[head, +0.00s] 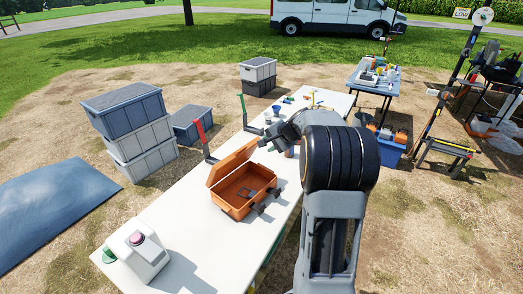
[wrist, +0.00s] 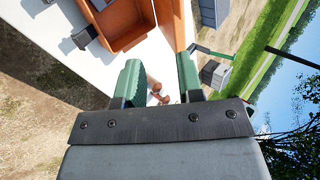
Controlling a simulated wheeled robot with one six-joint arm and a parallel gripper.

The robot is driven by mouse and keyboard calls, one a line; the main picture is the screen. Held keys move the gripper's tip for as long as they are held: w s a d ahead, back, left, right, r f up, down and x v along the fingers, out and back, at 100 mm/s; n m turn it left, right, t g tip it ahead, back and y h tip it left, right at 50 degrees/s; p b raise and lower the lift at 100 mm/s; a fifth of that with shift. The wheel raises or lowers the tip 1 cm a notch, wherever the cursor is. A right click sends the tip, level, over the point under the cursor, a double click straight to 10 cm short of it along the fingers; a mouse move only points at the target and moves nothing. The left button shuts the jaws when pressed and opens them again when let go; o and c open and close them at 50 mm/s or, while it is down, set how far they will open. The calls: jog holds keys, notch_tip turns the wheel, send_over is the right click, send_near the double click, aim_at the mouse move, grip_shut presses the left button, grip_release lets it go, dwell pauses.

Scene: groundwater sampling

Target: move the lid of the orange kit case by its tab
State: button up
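The orange kit case (head: 238,206) stands open on the white table, with a small dark item inside. Its lid (head: 230,164) is raised and tilts up at the back left. The lid also shows nearly edge-on at the top of the wrist view (wrist: 178,22), beside the case body (wrist: 128,38). My gripper (head: 264,143) is by the lid's upper right corner. In the wrist view its two green fingers (wrist: 159,75) are apart with nothing held between them. The right finger's tip appears close to the lid; contact cannot be told. I cannot make out the tab.
A white device with a pink top (head: 143,250) stands at the table's near end. Red-handled (head: 203,140) and green-handled (head: 243,110) uprights stand along the left edge. Small items lie at the far end. The white table (head: 220,262) is bare right of the device.

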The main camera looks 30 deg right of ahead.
jog(key=shift+v, duration=1.5)
jog(key=shift+c, duration=0.3)
